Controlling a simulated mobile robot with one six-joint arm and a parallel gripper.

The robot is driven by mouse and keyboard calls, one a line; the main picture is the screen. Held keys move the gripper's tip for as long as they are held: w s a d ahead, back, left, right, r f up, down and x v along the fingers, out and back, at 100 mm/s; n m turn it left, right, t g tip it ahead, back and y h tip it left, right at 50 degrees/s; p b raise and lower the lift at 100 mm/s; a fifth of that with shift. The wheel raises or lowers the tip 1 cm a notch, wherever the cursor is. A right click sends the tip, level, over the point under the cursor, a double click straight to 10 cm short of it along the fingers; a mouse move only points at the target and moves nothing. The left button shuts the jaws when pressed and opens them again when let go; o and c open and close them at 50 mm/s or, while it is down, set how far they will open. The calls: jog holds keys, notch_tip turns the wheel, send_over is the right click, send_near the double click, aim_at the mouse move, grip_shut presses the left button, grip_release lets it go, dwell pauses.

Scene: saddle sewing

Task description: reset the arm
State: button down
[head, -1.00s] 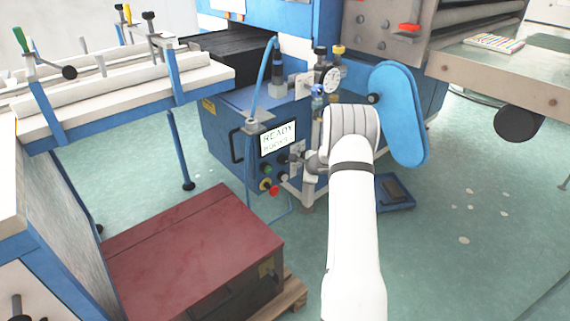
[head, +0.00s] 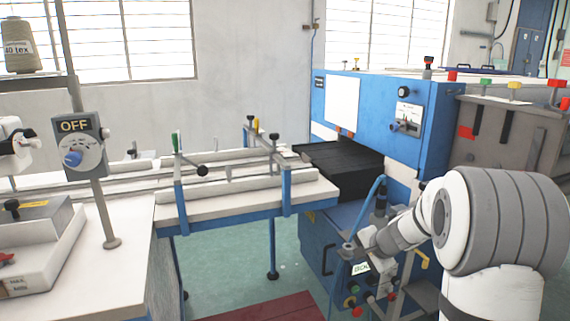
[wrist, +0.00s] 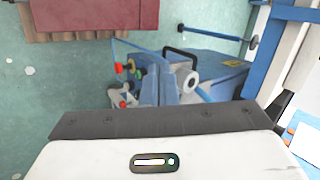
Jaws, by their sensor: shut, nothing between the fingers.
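My white arm (head: 510,225) with grey ringed joint covers stands at the lower right of the head view. Its grey wrist end reaches left, in front of the blue control cabinet. My gripper (wrist: 160,74) shows in the wrist view, beyond a dark grey bolted plate and a white housing with a small lit indicator. It is shut and empty. Its fingers are hard to make out against the blue machine parts behind them. In the head view, part of the gripper is hard to tell from the cabinet fittings.
The blue cabinet (head: 318,262) with buttons stands close to my wrist. A white rail table (head: 318,194) is to its left, before a black conveyor (head: 335,172). A post carries an OFF switch box (head: 76,140). A dark red chest (head: 275,308) sits low.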

jog(key=s+a+r+n+g+p, duration=0.1)
jog(key=s+a+r+n+p, duration=0.15)
jog(key=s+r, duration=0.25)
jog(key=s+a+r+n+g+h+p, duration=0.1)
jog(key=s+a+r+n+p, duration=0.15)
jog(key=s+r, duration=0.3)
jog(key=s+a+r+n+g+p, duration=0.1)
jog(key=s+r+p, duration=0.25)
jog(key=s, duration=0.25)
jog(key=s+d+r+n+h+p, duration=0.1)
jog(key=s+r+n+h+p, duration=0.2)
jog(key=s, duration=1.2)
notch_tip(320, 180, up, 4)
jog(key=n+p, duration=0.2)
jog(key=p, duration=0.1)
jog(key=shift+s+r+g, duration=0.15)
jog(key=shift+s+g, duration=0.15)
jog(key=shift+g, duration=0.1)
jog(key=shift+d, duration=0.15)
